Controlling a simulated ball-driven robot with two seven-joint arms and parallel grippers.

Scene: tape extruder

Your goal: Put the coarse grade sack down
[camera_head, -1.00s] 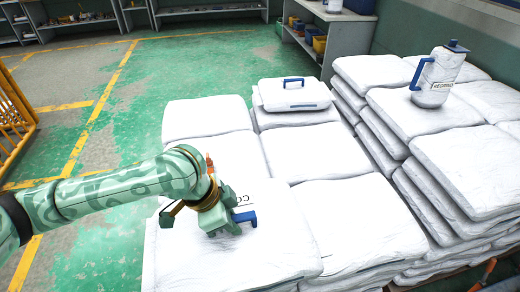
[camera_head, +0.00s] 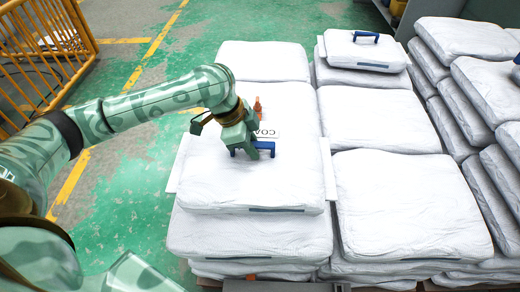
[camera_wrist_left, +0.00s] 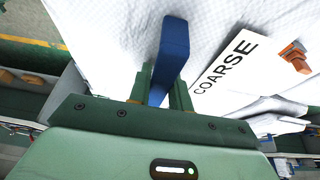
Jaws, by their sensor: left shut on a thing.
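The coarse grade sack (camera_head: 255,188) is a white, pillow-shaped sack with a blue handle and a label reading COARSE, partly hidden in the head view. It lies level over the front left stack of white sacks (camera_head: 250,236); I cannot tell whether it rests fully on it. My left gripper (camera_head: 246,152) is above the sack, shut on its blue handle (camera_head: 266,148). In the left wrist view the handle (camera_wrist_left: 172,50) stands between the fingers, beside the COARSE label (camera_wrist_left: 224,66). My right gripper is not in view.
An orange piece (camera_head: 257,106) stands near the label. Another white sack with a blue handle (camera_head: 366,52) lies on the back stack. More sack stacks (camera_head: 410,205) stand close on the right. A yellow rail (camera_head: 45,45) is at the left, with open green floor (camera_head: 125,205) between.

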